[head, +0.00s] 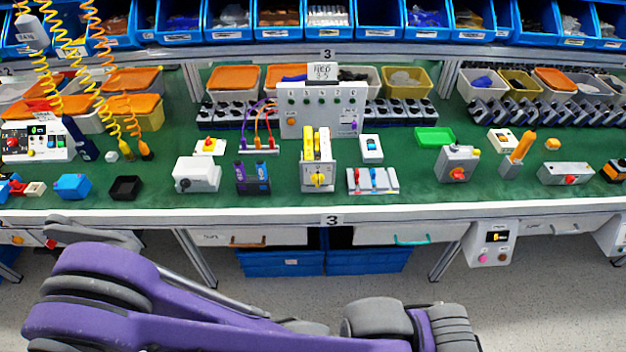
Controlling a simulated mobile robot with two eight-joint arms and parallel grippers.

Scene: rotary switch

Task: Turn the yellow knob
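The yellow knob (318,180) is on the front face of a small pale switch box (318,162) in the middle of the green bench top. The box stands upright near the front part of the bench, with tall yellow parts on its top. The knob is too small to read its exact pointing direction. Nothing touches it. My purple and grey arm links cross the bottom of the head view, in front of and below the bench. Neither gripper's fingers show in this view.
A white panel (320,108) stands behind. The bench's white front edge (280,217) lies between my arm and these things.

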